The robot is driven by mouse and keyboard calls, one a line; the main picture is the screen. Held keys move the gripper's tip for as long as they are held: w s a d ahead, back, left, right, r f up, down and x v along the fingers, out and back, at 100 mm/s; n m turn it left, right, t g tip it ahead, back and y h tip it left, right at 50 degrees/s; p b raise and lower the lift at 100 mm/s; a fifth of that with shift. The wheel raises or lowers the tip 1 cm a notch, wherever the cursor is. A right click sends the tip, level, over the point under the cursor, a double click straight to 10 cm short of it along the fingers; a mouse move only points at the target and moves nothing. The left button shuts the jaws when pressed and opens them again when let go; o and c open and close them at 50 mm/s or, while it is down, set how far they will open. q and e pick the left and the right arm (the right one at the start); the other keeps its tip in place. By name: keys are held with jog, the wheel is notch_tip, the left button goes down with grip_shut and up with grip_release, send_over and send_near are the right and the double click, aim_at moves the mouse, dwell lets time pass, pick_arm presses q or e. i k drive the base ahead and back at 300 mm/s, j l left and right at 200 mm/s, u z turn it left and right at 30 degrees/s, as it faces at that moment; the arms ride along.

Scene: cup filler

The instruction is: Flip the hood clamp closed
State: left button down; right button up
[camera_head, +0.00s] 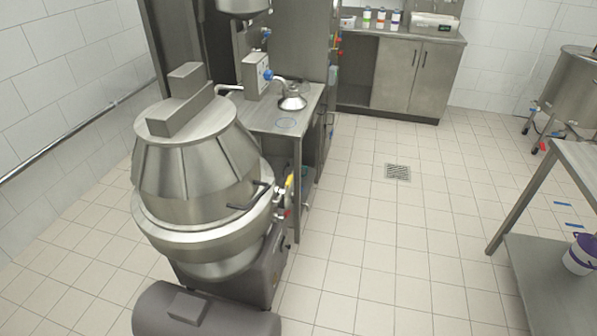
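A large metal mixer-like machine stands at the left, with a conical hood (190,165) seated on its round bowl (195,240). A dark bar handle (250,196) sticks out from the lower right side of the hood. Beside it, at the right edge of the rim, is a small fitting with yellow and red parts (288,190), which may be the hood clamp. It is too small to tell whether it is open or closed. Neither of my grippers shows in this view.
A metal table (290,115) with a filler nozzle stands behind the machine. A grey cylindrical body (205,312) lies at its foot. A steel bench (570,165) and a wheeled vat (570,80) are at the right. The tiled floor (380,235) between is clear.

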aim_at(282, 192)
jog(key=i+l+z, duration=0.15)
jog(key=i+l, duration=0.35)
jog(key=i+l+z, duration=0.15)
jog(key=i+l, duration=0.3)
jog(key=i, duration=0.2)
